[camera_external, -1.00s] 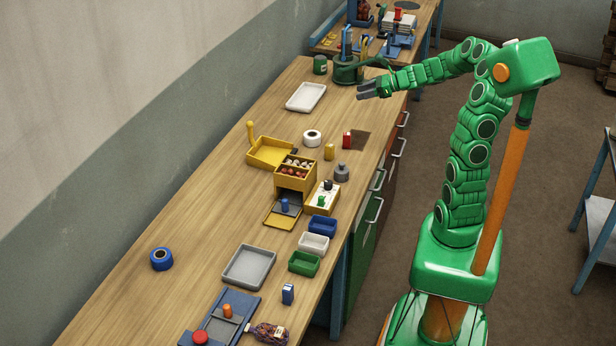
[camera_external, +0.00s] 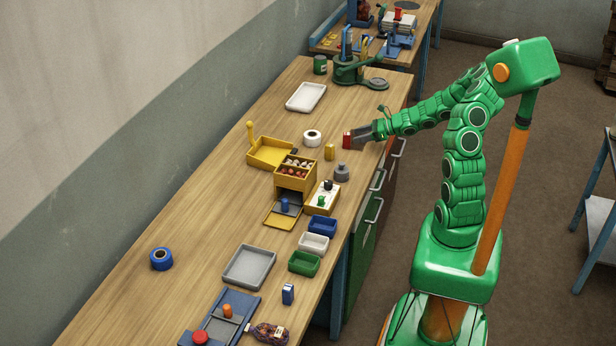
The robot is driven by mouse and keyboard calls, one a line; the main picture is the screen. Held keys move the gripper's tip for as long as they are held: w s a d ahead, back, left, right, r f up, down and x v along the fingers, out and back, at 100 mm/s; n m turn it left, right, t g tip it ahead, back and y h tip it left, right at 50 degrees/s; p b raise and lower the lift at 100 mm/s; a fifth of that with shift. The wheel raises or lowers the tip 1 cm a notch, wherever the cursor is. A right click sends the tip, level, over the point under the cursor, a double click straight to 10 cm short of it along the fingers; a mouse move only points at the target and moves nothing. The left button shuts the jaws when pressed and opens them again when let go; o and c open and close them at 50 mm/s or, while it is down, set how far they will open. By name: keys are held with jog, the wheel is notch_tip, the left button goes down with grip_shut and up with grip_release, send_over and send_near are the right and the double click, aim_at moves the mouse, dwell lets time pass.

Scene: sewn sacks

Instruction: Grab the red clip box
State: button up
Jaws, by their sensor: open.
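The red clip box (camera_external: 347,140) is a small upright red box with a light side, standing near the right edge of the wooden workbench. My gripper (camera_external: 358,136) is just to the right of the box, low over the bench, pointing left at it. The jaws are open. The fingertips are at or around the box's right side. I cannot tell whether they touch it.
A small yellow box (camera_external: 329,152) stands left of the red one. A white tape roll (camera_external: 312,137) and a grey weight (camera_external: 342,172) are close by. A yellow drawer unit (camera_external: 295,180) is further front. Bare bench lies behind, toward the white tray (camera_external: 306,97).

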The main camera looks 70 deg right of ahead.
aim_at(342, 147)
jog(key=shift+f, duration=0.35)
jog(key=shift+x, duration=3.95)
jog(key=shift+d+r, duration=0.1)
jog(key=c, duration=1)
jog(key=shift+c, duration=0.2)
jog(key=shift+r, duration=0.1)
